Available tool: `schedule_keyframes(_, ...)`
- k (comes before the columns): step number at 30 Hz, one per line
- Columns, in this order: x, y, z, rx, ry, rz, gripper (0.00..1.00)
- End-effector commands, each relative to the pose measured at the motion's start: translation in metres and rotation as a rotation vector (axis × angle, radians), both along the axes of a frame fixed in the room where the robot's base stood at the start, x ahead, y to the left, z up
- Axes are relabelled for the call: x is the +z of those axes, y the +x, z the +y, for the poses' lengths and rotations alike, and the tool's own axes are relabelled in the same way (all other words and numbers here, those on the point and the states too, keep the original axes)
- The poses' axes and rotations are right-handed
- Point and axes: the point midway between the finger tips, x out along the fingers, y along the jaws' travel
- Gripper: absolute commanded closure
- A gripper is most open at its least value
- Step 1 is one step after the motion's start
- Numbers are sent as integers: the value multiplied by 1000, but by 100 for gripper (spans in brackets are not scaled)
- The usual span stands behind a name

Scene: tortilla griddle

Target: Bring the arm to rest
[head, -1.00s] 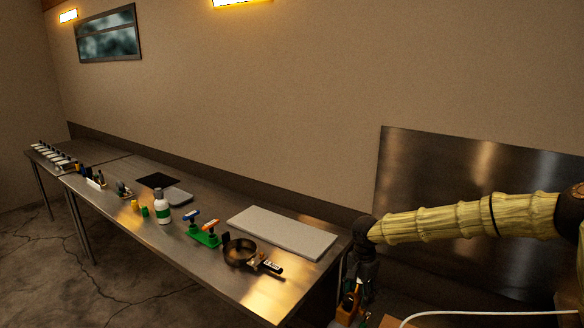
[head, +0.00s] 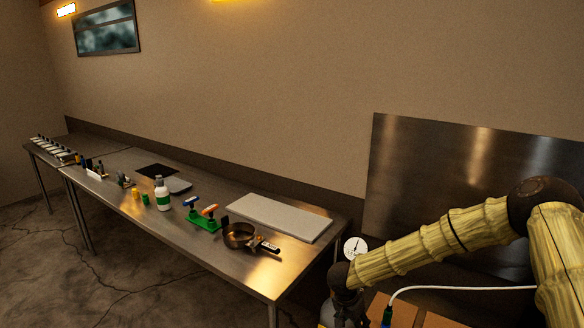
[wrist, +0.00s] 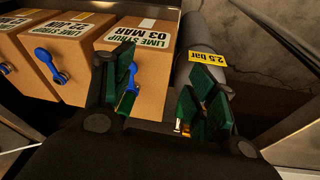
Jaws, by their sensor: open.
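My arm, in pale yellow segmented covers, bends down from the right side of the head view. My gripper (head: 347,312) hangs low at the lower edge of the head view, right of the steel counter (head: 230,262). In the wrist view my gripper (wrist: 165,92) has its green-padded fingers spread, with nothing between them.
The counter holds a pan (head: 238,236), a pale slab (head: 278,217), a green stand (head: 205,219) and a white bottle (head: 163,197). A round gauge (head: 355,248) stands beside my forearm. A steel panel (head: 430,170) covers the wall behind.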

Motion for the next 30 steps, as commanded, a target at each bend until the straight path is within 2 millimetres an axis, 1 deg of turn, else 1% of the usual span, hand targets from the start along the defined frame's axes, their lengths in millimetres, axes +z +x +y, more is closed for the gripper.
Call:
schedule_keyframes(1, -25, -14, 1, 35, -28, -8, 43)
schedule_keyframes(5, -78, -52, 1, 136, -88, -51, 43)
schedule_keyframes(6, -93, -65, 2, 170, -99, -63, 43)
schedule_keyframes(8, -115, -86, 1, 222, -110, -78, 43)
schedule_keyframes(9, -129, -100, 1, 257, -114, -86, 43)
schedule_keyframes(11, -148, -123, 1, 309, -114, -93, 43)
schedule_keyframes(12, -161, -139, 0, 344, -110, -96, 43)
schedule_keyframes(14, -178, -163, 0, 396, -99, -95, 43)
schedule_keyframes(15, -188, -180, 0, 430, -89, -92, 43)
schedule_keyframes(17, -203, -206, -1, 480, -70, -84, 43)
schedule_keyframes(18, -212, -225, -3, 512, -54, -74, 43)
schedule_keyframes(20, -224, -254, -5, 557, -29, -54, 43)
schedule_keyframes(21, -231, -273, -7, 585, -9, -37, 43)
schedule_keyframes(23, -240, -304, -11, 625, 22, -7, 43)
schedule_keyframes(24, -244, -323, -14, 648, 43, 14, 43)
schedule_keyframes(26, -249, -353, -19, 677, 74, 50, 43)
schedule_keyframes(27, -250, -370, -21, 695, 96, 73, 43)
schedule_keyframes(30, -251, -408, -29, 725, 137, 129, 43)
